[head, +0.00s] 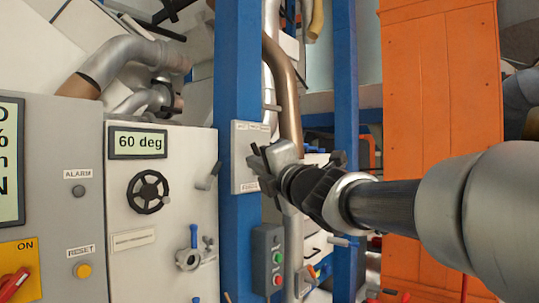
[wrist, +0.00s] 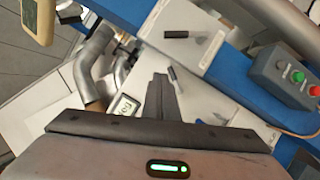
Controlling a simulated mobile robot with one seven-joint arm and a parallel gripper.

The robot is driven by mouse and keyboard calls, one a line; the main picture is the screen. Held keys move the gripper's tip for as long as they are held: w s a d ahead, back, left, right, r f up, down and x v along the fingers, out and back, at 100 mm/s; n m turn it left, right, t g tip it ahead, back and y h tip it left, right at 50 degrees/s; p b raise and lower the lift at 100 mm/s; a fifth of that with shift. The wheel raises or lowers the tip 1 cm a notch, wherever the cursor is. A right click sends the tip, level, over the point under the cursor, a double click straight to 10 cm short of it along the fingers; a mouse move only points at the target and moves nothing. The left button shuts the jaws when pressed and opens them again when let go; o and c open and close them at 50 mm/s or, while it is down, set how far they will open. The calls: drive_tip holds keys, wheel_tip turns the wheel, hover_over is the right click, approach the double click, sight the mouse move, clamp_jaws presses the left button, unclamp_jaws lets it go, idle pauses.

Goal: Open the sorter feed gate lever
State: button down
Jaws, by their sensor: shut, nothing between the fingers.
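A pale labelled plate (head: 243,184) is fixed to the blue post in the head view. In the wrist view a white plate (wrist: 206,52) on the blue beam carries a short lever with a black grip (wrist: 182,34); I cannot read its label, so I cannot confirm it is the sorter feed gate lever. My gripper (head: 258,166) is in front of the plate and hides part of it. In the wrist view my gripper (wrist: 160,82) is shut and empty, its fingers below the black grip and apart from it in the picture. A second small dark handle (wrist: 171,74) shows beside the fingertips.
A grey button box (head: 268,260) with green and red buttons is below the plate. An orange panel (head: 440,90) stands to the right.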

drive_tip(key=shift+w+a, duration=0.1)
drive_tip(key=w+a+r+p, duration=0.1)
drive_tip(key=w+r+p, duration=0.2)
drive_tip(key=w, duration=0.7)
drive_tip(key=shift+w+a+r+p, duration=0.15)
drive_tip(key=shift+w+a+p, duration=0.2)
drive_tip(key=shift+w, duration=0.05)
